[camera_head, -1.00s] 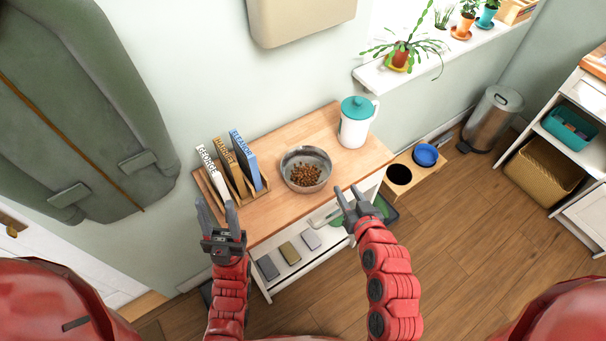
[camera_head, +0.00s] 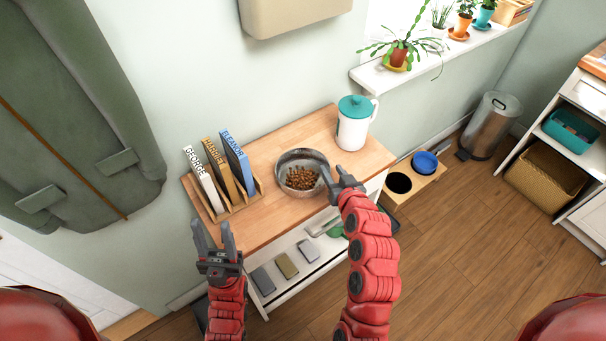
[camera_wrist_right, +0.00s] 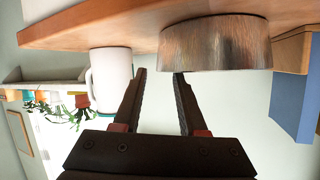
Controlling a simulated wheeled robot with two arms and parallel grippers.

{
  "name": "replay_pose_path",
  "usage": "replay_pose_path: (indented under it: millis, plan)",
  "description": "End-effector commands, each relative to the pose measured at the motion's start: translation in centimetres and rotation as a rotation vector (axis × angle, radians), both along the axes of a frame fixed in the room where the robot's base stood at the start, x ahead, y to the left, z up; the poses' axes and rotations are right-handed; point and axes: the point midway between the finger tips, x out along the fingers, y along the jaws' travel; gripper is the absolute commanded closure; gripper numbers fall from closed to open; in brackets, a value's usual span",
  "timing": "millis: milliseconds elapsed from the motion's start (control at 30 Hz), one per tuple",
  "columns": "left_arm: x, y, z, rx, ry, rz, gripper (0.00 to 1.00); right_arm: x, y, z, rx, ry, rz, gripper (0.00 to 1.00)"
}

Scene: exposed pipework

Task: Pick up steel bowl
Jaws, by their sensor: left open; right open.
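The steel bowl (camera_head: 284,163) stands upright on the wooden top of a small cabinet, with brown pellets (camera_head: 301,178) in it. My right gripper (camera_head: 330,168) is open at the bowl's right side, and one finger overlaps the rim in the head view. In the right wrist view the bowl (camera_wrist_right: 215,45) shows side-on, beyond the tips of the open right gripper (camera_wrist_right: 160,75), near one finger. Whether a finger touches it I cannot tell. My left gripper (camera_head: 213,235) is open and empty, in front of the cabinet's left part, away from the bowl.
A white jug with a teal lid (camera_head: 353,128) stands behind the bowl to the right. A wooden rack with upright name-labelled books (camera_head: 222,175) is to the left. The wooden top (camera_head: 262,218) is bare in front of the bowl. A low stand with bowls (camera_head: 412,178) is right of the cabinet.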

Motion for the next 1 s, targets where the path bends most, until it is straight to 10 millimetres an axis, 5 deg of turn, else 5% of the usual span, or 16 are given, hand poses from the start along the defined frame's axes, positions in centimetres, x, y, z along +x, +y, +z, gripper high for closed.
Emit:
replay_pose_path:
  millis: [267,533,767,1000]
  plan:
    - [0.0,0.0,1.6,0.000,0.000,0.000,0.53,2.9,0.8,-1.2,0.001,0.003,0.001,0.59]
    - [0.0,0.0,1.5,0.000,0.000,0.000,0.53,3.2,0.9,-1.6,0.000,0.003,0.000,0.59]
    - [0.0,0.0,1.5,0.000,0.000,0.000,0.53,3.2,0.9,-1.6,0.000,0.003,0.000,0.98]
    - [0.0,0.0,1.5,0.000,0.000,0.000,0.53,3.2,0.9,-1.6,0.000,0.004,0.000,1.00]
